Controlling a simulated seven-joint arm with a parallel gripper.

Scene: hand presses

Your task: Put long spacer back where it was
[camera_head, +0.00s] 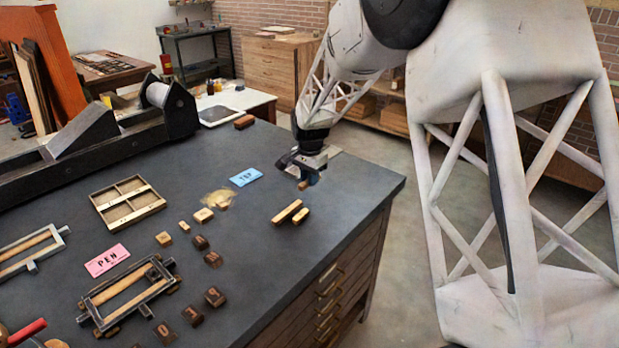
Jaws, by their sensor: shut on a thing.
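My gripper (305,168) is above the far right part of the dark table, seen small and from a distance. It is shut on a small wooden piece (303,186), whose lower end shows below the fingers. Its full length is hidden, so I cannot tell whether it is the long spacer. Two light wooden bars lie on the table nearer than the gripper: a longer bar (287,211) and a shorter bar (301,216), close together. The held piece appears clear of both.
A blue card reading "TOP" (246,177) and a pink card reading "PEN" (106,260) lie on the table (250,255). Several wooden blocks, a divided tray (127,203) and a metal frame (126,293) lie left. The table's right edge is close to the bars.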

